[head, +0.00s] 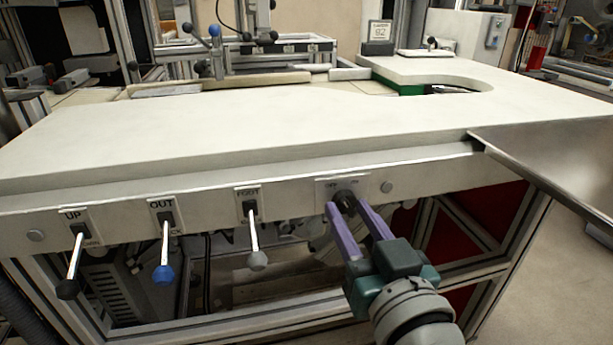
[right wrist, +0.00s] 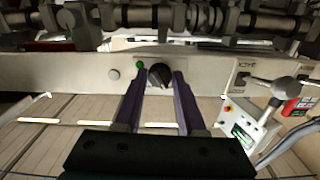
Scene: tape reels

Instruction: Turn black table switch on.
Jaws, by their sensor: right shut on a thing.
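The black table switch (head: 345,197) is a small round knob on a pale label plate, on the front rail of the table. In the right wrist view the black switch (right wrist: 158,77) sits between the two purple fingers. My right gripper (head: 346,207) reaches up to the rail from below and is shut on the switch, a finger on each side. It also shows in the right wrist view (right wrist: 159,84). The fingers partly hide the knob and its label in the head view. My left gripper is not in view.
Levers marked UP (head: 73,262), OUT (head: 165,250) and FOOT (head: 255,235) hang from the rail to the left. The white tabletop (head: 240,120) lies above. A metal plate (head: 550,160) juts out at the right. A small green spot (right wrist: 141,66) shows beside the switch.

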